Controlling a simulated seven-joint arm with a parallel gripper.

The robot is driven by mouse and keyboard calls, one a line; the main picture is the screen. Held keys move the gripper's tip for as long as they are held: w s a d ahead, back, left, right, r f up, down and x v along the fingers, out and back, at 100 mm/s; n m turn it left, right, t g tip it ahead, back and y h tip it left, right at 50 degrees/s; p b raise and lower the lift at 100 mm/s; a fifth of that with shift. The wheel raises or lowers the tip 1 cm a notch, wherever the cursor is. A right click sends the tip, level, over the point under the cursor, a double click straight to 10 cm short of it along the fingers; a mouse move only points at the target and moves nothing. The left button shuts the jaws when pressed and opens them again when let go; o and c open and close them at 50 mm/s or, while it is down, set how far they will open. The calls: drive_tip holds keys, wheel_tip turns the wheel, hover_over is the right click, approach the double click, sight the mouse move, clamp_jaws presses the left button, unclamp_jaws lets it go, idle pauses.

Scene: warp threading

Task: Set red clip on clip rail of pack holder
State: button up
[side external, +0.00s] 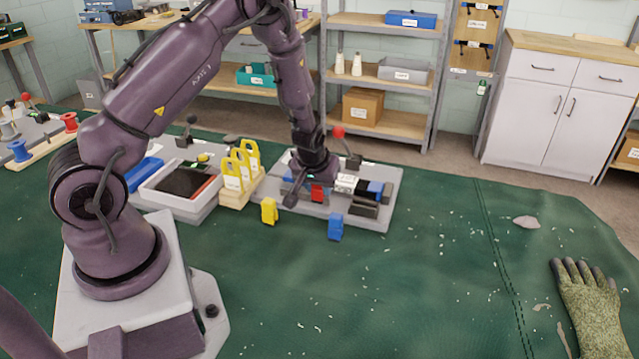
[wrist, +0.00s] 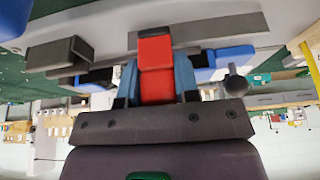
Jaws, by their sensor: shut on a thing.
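My gripper (side external: 305,190) points down over the grey pack holder (side external: 393,180). It is shut on the red clip (side external: 317,193). In the wrist view the red clip (wrist: 156,68) sits between the two blue-grey fingers of my gripper (wrist: 157,85), with its far end reaching past them. A grey bar (wrist: 205,30), perhaps the clip rail, runs across the view close to that far end. I cannot tell whether the clip touches it. In the side view my gripper and the pack parts hide most of the rail.
A yellow clip (side external: 269,211) and a blue clip (side external: 335,228) stand on the green mat (side external: 420,290) in front of the holder. Yellow tags in a wooden rack (side external: 240,190) and a grey tray (side external: 180,205) stand to the left. A red-knobbed lever (side external: 338,132) rises behind.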

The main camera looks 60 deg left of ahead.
drive_tip(key=shift+f, duration=0.25)
idle(0.5)
